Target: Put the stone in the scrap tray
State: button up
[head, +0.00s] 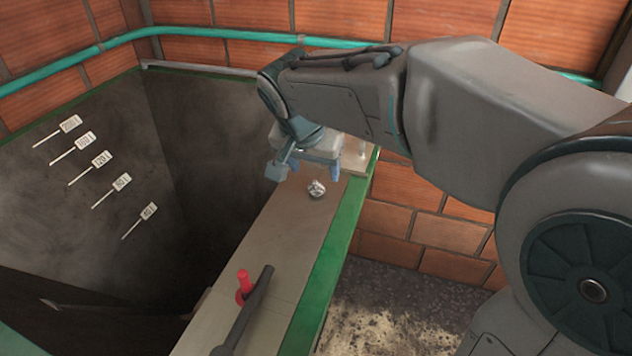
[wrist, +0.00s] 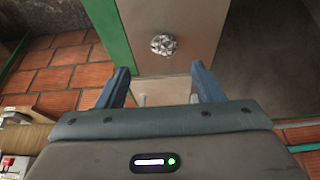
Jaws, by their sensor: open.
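The stone (head: 316,188) is a small grey-white, rough lump. It lies on the flat beige top of the ledge beside the dark pit. The stone also shows in the wrist view (wrist: 163,44), ahead of the fingertips and roughly centred between them. My gripper (head: 303,168) is open and empty, just behind the stone in the head view. Its two blue fingers also show in the wrist view (wrist: 161,72), apart from the stone. I cannot make out the scrap tray for certain in either view.
The ledge (head: 285,235) has a green edge (head: 335,240). A red knob (head: 243,284) and a dark lever (head: 247,312) stand on its near part. The deep pit with white level labels (head: 101,159) lies left. Brick walls and a teal pipe (head: 220,34) are behind.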

aim_at(315, 185)
jog(key=shift+a+p+x, duration=0.2)
jog(key=shift+p+x, duration=0.2)
jog(key=shift+x, duration=1.35)
jog(key=shift+a+p+x, duration=0.2)
jog(key=shift+p+x, duration=0.15)
jog(key=shift+x, duration=1.45)
jog(key=c, duration=1.1)
jog(key=shift+r, duration=0.15)
jog(key=shift+c, duration=0.2)
